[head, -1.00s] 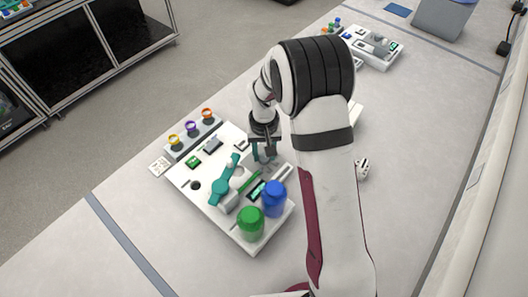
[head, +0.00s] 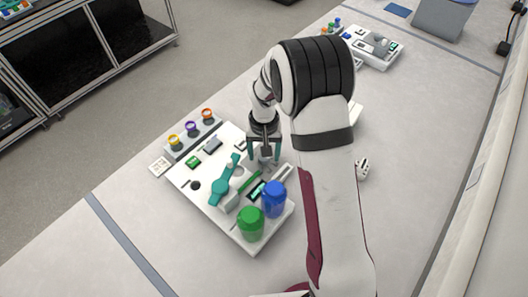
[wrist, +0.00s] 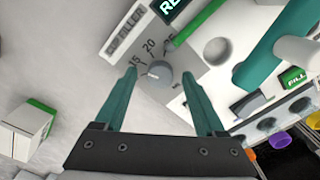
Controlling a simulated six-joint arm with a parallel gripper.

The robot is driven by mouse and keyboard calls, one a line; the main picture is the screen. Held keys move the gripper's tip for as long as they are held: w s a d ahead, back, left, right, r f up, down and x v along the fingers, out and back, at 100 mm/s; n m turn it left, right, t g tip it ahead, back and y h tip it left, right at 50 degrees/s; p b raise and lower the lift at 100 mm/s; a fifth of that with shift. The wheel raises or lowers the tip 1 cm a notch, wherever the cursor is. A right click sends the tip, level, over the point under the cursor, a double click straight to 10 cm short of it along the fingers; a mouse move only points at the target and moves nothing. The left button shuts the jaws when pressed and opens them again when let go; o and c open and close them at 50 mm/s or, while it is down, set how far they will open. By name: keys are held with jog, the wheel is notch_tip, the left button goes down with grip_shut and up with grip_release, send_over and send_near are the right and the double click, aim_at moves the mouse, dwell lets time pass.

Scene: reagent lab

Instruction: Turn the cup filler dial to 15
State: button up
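The cup filler dial (wrist: 159,74) is a small round grey knob on a light grey plate in the wrist view. Printed numbers fan around its upper side, with 15 at the left and 20 above. A label reading CUP FILLER (wrist: 125,30) lies beyond it. My gripper (wrist: 158,80) is open, with one teal finger on each side of the dial and visible gaps between. I cannot clearly read which number the dial points to. In the head view my gripper (head: 265,158) points down over the far right part of the white station board (head: 205,205), largely hiding the dial.
A white-green box (wrist: 28,125) lies left in the wrist view.

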notch_tip(320, 180, up, 16)
dwell(0.5)
jog(key=shift+s, duration=0.1)
